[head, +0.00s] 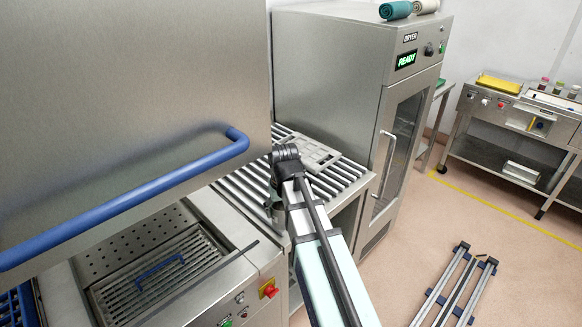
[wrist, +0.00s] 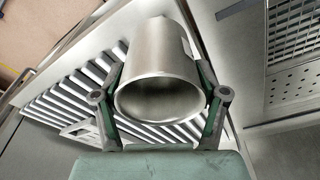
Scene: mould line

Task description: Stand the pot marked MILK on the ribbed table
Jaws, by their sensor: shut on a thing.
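A plain steel pot (wrist: 158,52) is held between the two fingers of my gripper (wrist: 160,88) in the wrist view. Its round open mouth is turned towards the wrist camera, and no MILK marking shows on the visible side. In the head view my gripper (head: 275,193) is at the near left edge of the ribbed table (head: 345,178), and the pot is mostly hidden by my arm. The ribbed table, with its row of grey bars, also shows behind the pot in the wrist view (wrist: 68,98). I cannot tell whether the pot touches it.
A flat grey slotted plate (head: 308,152) lies on the back of the ribbed table. The dryer (head: 345,70), reading READY, stands behind it. A raised steel hood with a blue handle (head: 130,198) is on the left. Bare bars show to the right of my gripper.

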